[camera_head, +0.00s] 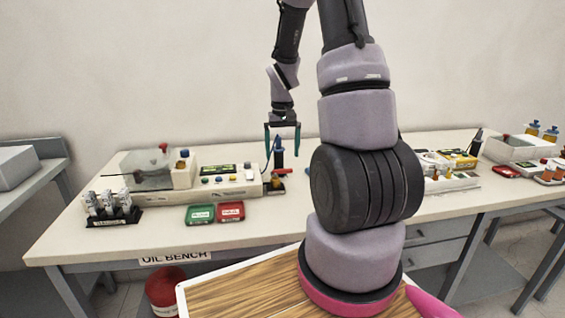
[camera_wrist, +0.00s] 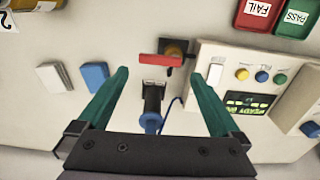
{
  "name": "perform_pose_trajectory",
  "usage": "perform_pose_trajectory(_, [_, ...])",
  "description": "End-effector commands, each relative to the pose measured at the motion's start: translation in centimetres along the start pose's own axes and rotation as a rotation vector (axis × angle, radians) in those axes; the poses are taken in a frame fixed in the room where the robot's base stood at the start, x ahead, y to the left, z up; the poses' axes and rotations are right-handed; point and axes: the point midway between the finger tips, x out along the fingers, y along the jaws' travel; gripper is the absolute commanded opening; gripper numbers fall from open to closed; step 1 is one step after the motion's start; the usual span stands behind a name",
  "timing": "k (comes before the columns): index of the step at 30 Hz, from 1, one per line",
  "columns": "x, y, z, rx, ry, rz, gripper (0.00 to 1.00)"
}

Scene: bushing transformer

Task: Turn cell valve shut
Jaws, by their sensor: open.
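A valve with a flat red handle (camera_wrist: 160,60) and an orange-brown round part sits on a dark base in the wrist view. The red handle lies crosswise there. It also shows small in the head view (camera_head: 282,171), beside the right end of the cream test unit. My gripper (camera_wrist: 154,73) is open and empty, its teal fingers spread to either side of the line to the handle. In the head view, my gripper (camera_head: 283,154) points down above the bench near the valve. I cannot tell its exact height above the handle.
A dark upright tool with a blue top (camera_wrist: 152,112) and blue cable stands close to the valve, between my fingers in the wrist view. The cream test unit (camera_head: 225,185) with buttons is beside it. Green PASS (camera_head: 200,214) and red FAIL (camera_head: 231,211) trays lie in front.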

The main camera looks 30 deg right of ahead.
Motion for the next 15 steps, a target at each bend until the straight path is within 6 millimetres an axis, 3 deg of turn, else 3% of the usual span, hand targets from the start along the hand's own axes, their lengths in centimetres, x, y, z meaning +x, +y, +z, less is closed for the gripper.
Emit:
perform_pose_trajectory(6, [-4.0,0.0,-0.1,-0.001,0.004,0.000,1.00])
perform_pose_trajectory(15, [-5.6,0.0,0.0,-0.001,0.000,0.000,1.00])
